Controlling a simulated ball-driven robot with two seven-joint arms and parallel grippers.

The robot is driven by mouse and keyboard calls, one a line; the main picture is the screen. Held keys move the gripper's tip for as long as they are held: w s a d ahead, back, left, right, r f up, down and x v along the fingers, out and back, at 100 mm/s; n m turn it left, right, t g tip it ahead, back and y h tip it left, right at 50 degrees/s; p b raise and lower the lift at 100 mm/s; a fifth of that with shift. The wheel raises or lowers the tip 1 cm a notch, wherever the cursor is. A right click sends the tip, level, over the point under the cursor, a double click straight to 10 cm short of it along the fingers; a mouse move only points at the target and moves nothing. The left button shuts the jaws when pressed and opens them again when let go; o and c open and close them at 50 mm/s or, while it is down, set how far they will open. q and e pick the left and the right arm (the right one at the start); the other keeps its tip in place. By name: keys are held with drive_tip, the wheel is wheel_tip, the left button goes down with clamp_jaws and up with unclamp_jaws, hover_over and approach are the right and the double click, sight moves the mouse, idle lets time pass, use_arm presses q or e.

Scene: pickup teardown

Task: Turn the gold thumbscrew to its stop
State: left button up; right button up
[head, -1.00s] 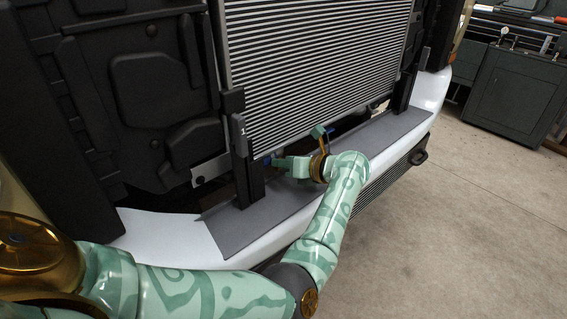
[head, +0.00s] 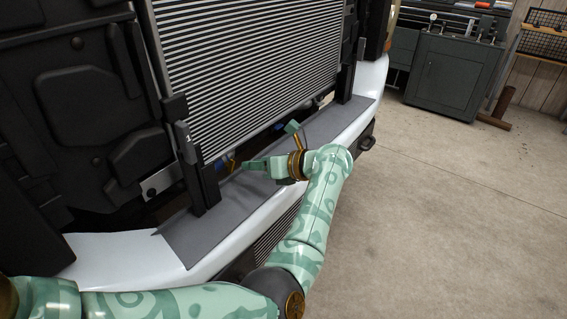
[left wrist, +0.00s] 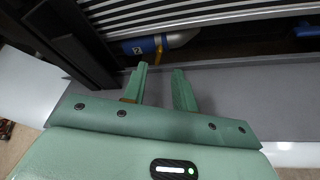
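The gold thumbscrew (left wrist: 158,47) is a small gold piece beside a blue collar on a grey cylinder, under the grille, in the left wrist view. In the head view a small gold spot (head: 232,163) with blue next to it shows left of my left gripper (head: 250,165). The left gripper's green fingers (left wrist: 160,70) are apart with nothing between them. The gold piece lies just beyond the fingertips, roughly in line with the gap. Contact does not show. My right gripper is in neither view.
A black upright post (head: 204,180) stands left of the gripper. The ribbed radiator (head: 245,70) rises behind it. A grey ledge (head: 190,243) and white bumper (head: 85,255) lie below. A second blue part (left wrist: 306,31) sits at right in the wrist view. Open floor lies right.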

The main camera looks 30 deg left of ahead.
use_arm(q)
drive_tip(key=v, duration=0.5)
drive_tip(key=p+v, duration=0.1)
drive_tip(key=v, duration=0.3)
drive_tip(key=shift+w+d, duration=0.1)
drive_tip(key=shift+d, duration=0.15)
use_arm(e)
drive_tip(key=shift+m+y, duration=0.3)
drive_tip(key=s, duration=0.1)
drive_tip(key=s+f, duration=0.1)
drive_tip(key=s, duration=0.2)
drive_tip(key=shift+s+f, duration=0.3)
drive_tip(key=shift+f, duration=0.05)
use_arm(q)
drive_tip(key=shift+r, duration=0.15)
